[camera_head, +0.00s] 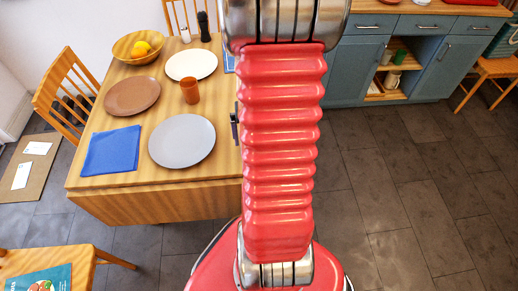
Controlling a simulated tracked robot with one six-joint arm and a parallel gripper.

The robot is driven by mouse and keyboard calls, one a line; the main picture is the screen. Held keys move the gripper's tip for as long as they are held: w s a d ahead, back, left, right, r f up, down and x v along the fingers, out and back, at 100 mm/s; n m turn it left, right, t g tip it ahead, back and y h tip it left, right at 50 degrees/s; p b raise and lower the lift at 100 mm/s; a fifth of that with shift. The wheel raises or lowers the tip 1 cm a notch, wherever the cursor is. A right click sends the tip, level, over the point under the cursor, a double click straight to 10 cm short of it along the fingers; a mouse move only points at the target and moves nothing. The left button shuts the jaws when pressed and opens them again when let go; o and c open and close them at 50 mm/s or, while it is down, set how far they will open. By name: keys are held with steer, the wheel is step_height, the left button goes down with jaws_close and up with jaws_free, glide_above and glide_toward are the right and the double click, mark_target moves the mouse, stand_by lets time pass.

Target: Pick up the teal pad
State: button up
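A teal item (505,39) is cut off by the right edge, on or against a wooden chair; I cannot tell whether it is the pad. A flat teal piece with a food picture and pale print (40,281) lies on the wooden chair seat at the lower left, partly cut off. It looks like a printed cover. My red ribbed arm fills the middle of the view. My gripper's fingers cannot be seen. A small dark part shows at the arm's left side by the table edge, and I cannot tell what it is.
A wooden table (150,199) at the left holds plates, a blue napkin (111,151), an orange cup (190,91) and a fruit bowl (124,47). Chairs stand around it. Blue cabinets (443,68) line the back right. The grey tiled floor (410,190) is clear at the right.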

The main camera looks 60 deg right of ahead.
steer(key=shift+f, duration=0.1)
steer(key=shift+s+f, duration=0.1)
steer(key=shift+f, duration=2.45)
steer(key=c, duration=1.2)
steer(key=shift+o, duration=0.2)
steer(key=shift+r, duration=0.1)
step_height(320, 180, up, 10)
